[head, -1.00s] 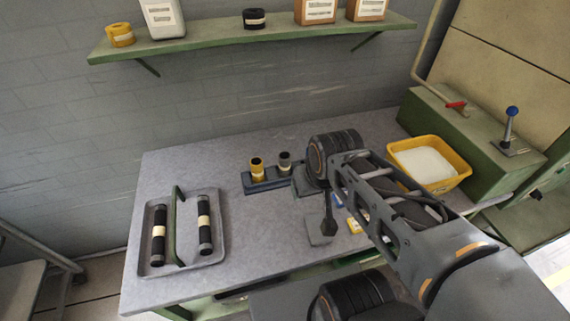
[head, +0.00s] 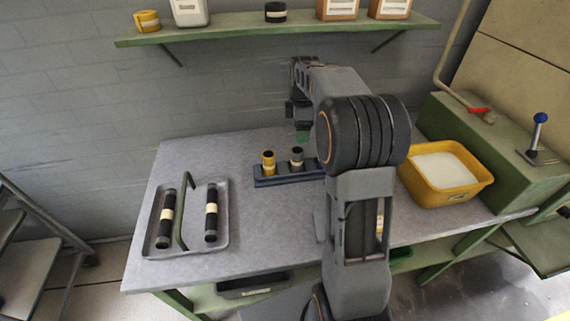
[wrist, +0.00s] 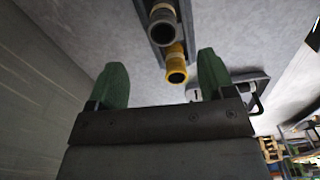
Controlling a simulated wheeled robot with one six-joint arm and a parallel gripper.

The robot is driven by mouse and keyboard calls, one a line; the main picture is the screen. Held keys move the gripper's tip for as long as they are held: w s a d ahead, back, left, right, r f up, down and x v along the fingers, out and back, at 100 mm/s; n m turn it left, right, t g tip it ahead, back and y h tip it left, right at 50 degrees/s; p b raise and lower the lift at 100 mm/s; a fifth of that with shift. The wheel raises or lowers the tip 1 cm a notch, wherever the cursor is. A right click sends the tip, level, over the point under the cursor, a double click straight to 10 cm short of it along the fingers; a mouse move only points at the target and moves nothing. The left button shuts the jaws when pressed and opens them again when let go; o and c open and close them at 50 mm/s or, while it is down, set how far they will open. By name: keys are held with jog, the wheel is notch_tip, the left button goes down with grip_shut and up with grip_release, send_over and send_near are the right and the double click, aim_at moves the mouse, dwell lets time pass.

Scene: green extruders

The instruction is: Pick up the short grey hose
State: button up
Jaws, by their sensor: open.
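The short grey hose (head: 297,156) stands upright in a dark blue rack (head: 282,181) on the table. A short yellow hose (head: 268,162) stands beside it on the left. In the wrist view, the grey hose (wrist: 162,27) shows its open end at the top, with the yellow hose (wrist: 176,68) below it. My gripper (head: 303,136) is above and close to the grey hose in the head view. In the wrist view my gripper (wrist: 163,70) is open and empty, its green fingers spread. The yellow hose appears between them in the picture.
A yellow bin (head: 449,182) of white material stands at the right. A green shelf (head: 220,35) with several items hangs behind. The table between tray and rack is clear.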

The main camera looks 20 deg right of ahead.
aim_at(297, 156)
jog(key=f+n, duration=0.2)
jog(key=f, duration=0.2)
jog(key=f+n, duration=0.2)
jog(key=f, duration=0.2)
jog(key=f+n, duration=0.1)
jog(key=f, duration=0.2)
jog(key=shift+a+f+n, duration=0.35)
jog(key=shift+f+n, duration=0.05)
jog(key=shift+c, duration=0.4)
jog(key=c, duration=1)
jog(key=shift+c, duration=0.2)
jog(key=shift+w+r, duration=0.1)
jog(key=shift+r, duration=0.05)
